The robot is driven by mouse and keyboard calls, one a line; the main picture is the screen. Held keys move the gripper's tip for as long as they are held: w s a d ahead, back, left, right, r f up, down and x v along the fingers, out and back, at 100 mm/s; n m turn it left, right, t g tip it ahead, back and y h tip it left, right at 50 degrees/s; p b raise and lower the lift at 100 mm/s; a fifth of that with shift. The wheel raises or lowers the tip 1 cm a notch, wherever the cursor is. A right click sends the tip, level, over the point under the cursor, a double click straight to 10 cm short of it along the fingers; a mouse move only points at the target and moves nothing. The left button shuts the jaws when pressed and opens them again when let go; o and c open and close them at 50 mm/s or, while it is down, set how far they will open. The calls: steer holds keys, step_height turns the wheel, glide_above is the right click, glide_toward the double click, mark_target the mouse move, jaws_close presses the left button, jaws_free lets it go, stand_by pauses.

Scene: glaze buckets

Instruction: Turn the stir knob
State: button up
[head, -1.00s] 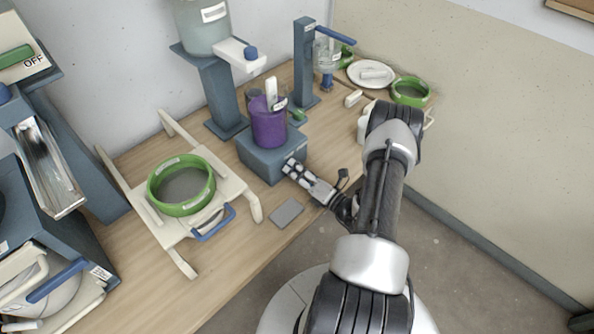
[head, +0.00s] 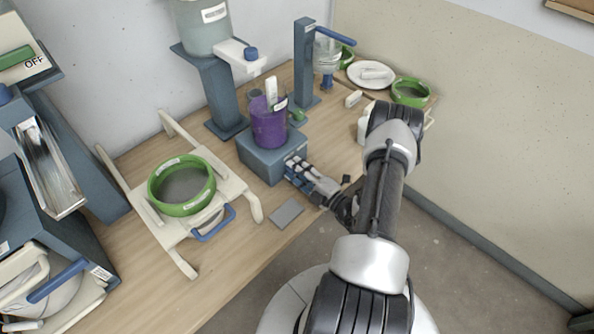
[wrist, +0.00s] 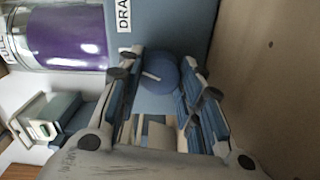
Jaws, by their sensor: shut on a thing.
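The stir knob (wrist: 163,76) is a round blue knob with a white pointer line, on the front of the blue-grey base box (head: 262,160). In the wrist view it sits between my fingertips. My gripper (head: 291,170) is at the box's front face and is shut on the knob; in the head view the fingers hide the knob. A clear beaker of purple glaze (head: 268,128) stands on the box, and it also shows in the wrist view (wrist: 68,38).
A green-rimmed sieve (head: 182,186) rests on a cream rack at the left. A grey plate (head: 287,213) lies near the table's front edge. A blue dispenser stand (head: 222,95) and a blue post (head: 305,65) stand behind the box. A white label (wrist: 124,16) is beside the knob.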

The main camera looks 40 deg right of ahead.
steer(key=shift+m, duration=0.3)
steer(key=o, duration=1.1)
steer(key=shift+c, duration=0.2)
steer(key=s, duration=0.8)
steer(key=s+d, duration=0.1)
steer(key=s, duration=0.3)
